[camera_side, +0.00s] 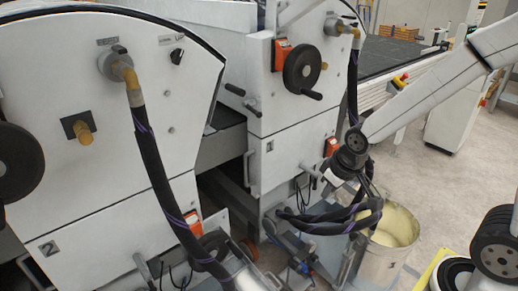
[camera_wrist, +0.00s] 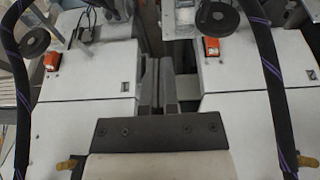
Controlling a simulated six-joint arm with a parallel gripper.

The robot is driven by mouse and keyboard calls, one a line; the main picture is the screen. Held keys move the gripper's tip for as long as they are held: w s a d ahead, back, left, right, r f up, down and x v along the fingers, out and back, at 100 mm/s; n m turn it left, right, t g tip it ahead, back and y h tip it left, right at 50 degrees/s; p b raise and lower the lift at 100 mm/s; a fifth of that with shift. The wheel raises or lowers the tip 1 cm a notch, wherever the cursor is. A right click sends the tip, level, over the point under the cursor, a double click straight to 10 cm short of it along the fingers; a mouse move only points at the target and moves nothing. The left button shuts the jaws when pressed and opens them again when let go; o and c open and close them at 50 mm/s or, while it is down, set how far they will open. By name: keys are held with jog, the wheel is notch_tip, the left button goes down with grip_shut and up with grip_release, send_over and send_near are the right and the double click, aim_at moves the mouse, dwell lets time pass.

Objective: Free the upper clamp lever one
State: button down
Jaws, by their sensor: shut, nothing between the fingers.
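In the side view, a dark clamp lever (camera_side: 235,90) sits at the upper right edge of the gap between the two white machine sections. A second, similar lever (camera_side: 251,106) sits just below it. My gripper (camera_wrist: 161,68) shows in the wrist view as narrow grey fingers beyond a dark plate, shut with nothing held. In the side view my arm's end hangs to the lower right of both levers, well apart from them. The fingers are hard to make out there. I cannot pick out the levers in the wrist view.
A black handwheel (camera_side: 302,72) stands right of the levers. A thick black hose (camera_side: 155,165) runs down the nearer section. Looped hoses (camera_side: 335,218) and a pale bucket (camera_side: 392,235) lie below my arm. Open floor (camera_side: 440,190) is at the right.

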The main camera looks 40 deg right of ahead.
jog(key=w+d+r+t, duration=0.2)
jog(key=w+r, duration=0.2)
jog(key=w, duration=0.5)
jog(key=w+d+r+t+h, duration=0.1)
jog(key=w+d+r+t, duration=0.2)
jog(key=w, duration=0.7)
jog(key=w+d+r+t, duration=0.2)
jog(key=w+d+r, duration=0.1)
jog(key=w+r, duration=0.4)
jog(key=w, duration=0.2)
jog(key=shift+w+d+n+h, duration=0.25)
jog(key=shift+w+n+h, duration=0.05)
jog(key=shift+n+h, duration=0.1)
jog(key=shift+w, duration=0.15)
send_over(259, 114)
jog(key=shift+f, duration=4.65)
